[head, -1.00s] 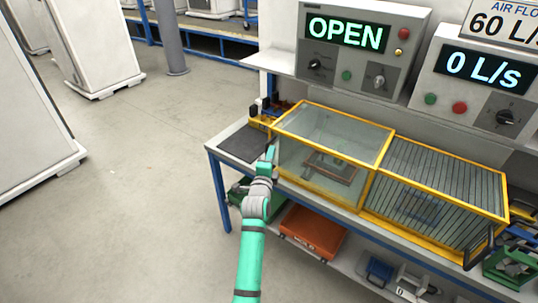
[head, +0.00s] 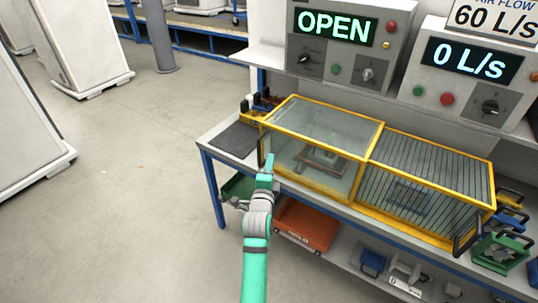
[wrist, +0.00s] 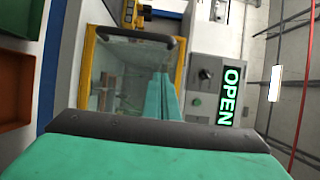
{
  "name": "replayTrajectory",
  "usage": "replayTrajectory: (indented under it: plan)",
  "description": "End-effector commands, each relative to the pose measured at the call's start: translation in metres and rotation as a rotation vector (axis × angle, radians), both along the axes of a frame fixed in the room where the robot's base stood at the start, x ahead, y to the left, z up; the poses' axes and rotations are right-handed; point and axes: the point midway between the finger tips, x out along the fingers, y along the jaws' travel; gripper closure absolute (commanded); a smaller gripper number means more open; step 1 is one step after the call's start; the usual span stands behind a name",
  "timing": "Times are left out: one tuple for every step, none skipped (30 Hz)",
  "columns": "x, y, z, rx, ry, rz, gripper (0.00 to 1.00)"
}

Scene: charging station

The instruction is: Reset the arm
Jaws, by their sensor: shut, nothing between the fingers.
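My teal arm (head: 257,250) reaches up from the bottom of the head view. My gripper (head: 268,162) is at its end, in front of the left front corner of the yellow-framed glass box (head: 325,118). The fingers are together, with nothing held. In the wrist view, the teal fingers (wrist: 162,97) show close together in front of the glass box (wrist: 88,68). I cannot tell whether they touch the glass.
A barred yellow cage (head: 440,160) adjoins the box on the bench. The control panel (head: 340,60) reading OPEN and another (head: 470,75) reading 0 L/s stand behind. An orange bin (head: 305,225) sits on the lower shelf. The floor (head: 120,200) left of the bench is clear.

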Motion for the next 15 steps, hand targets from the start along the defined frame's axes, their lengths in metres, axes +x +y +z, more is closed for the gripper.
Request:
replayTrajectory:
  plan:
    - [-0.009, 0.002, 0.000, -0.002, 0.000, 0.001, 1.00]
    - [-0.014, 0.002, -0.001, -0.002, 0.000, 0.000, 1.00]
    - [-0.019, 0.003, 0.000, -0.002, 0.000, -0.001, 1.00]
    - [-0.023, 0.004, 0.000, -0.002, 0.000, -0.001, 1.00]
    - [-0.026, 0.004, -0.001, -0.002, 0.001, -0.001, 1.00]
    - [-0.030, 0.005, 0.000, 0.000, 0.000, 0.000, 1.00]
    - [-0.032, 0.006, 0.000, 0.000, 0.000, 0.000, 1.00]
    - [-0.034, 0.006, 0.000, -0.001, 0.000, -0.001, 1.00]
    - [-0.036, 0.007, 0.000, -0.001, 0.000, -0.001, 1.00]
    - [-0.037, 0.007, 0.000, -0.001, 0.000, -0.001, 1.00]
    - [-0.038, 0.007, 0.000, -0.001, 0.000, -0.001, 1.00]
    - [-0.039, 0.008, 0.000, 0.000, 0.000, 0.000, 1.00]
    - [-0.040, 0.008, 0.000, 0.000, 0.000, 0.000, 1.00]
    - [-0.040, 0.008, 0.000, 0.000, 0.000, 0.000, 1.00]
    - [-0.040, 0.008, 0.000, -0.002, 0.000, 0.001, 1.00]
